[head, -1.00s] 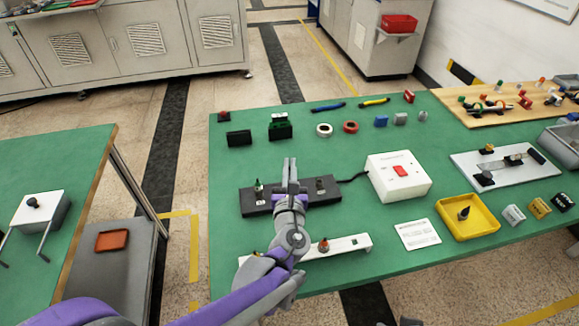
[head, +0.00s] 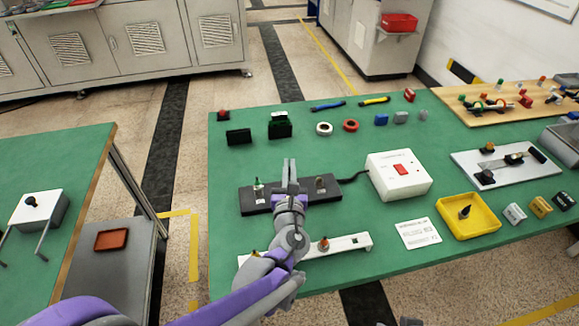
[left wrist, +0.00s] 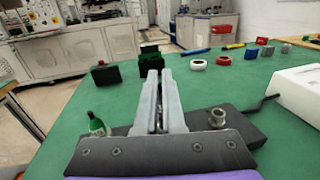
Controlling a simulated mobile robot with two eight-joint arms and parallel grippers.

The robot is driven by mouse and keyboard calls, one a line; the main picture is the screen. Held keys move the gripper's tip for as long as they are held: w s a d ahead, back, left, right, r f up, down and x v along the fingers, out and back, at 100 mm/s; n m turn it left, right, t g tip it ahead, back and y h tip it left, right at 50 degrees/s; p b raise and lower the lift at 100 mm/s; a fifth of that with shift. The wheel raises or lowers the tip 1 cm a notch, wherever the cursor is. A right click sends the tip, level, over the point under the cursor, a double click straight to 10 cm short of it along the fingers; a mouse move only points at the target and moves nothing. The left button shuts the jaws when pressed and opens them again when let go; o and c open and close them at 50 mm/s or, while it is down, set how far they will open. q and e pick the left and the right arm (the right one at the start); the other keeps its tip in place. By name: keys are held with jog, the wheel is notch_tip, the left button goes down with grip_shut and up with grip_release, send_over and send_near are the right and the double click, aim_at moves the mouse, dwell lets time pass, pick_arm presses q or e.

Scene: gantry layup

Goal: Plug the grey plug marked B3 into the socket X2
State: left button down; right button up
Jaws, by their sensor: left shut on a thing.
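My left gripper (head: 290,175) is above the black strip (head: 334,190) in the head view. Its fingers also show close together in the left wrist view (left wrist: 159,85). It is shut on a small metallic part low between the fingers, mostly hidden. A green-capped post (left wrist: 97,124) stands left of the fingers and a metal post (left wrist: 217,117) right of them. Two small grey blocks (head: 401,117) (head: 423,115) lie at the back right. I cannot read B3 or X2 on anything.
A white box with a red switch (head: 398,177) is cabled to the strip. A white rail (head: 345,244) lies in front. A yellow tray (head: 468,215) and a white card (head: 417,233) are to the right. Black blocks (head: 239,137) (head: 280,125) stand behind. Green table is clear between them.

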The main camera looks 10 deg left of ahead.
pick_arm(q)
jog(key=shift+f+b, duration=0.6)
jog(key=shift+f, duration=0.3)
jog(key=c, duration=0.9)
grip_release()
jog(key=shift+c, duration=0.2)
jog(key=shift+s, duration=0.1)
jog(key=s, duration=0.3)
jog(key=s+d, duration=0.1)
jog(key=s, duration=0.3)
jog(key=s+d, duration=0.1)
jog(key=s, duration=0.2)
jog(key=shift+s+p, duration=0.25)
jog(key=shift+p, duration=0.1)
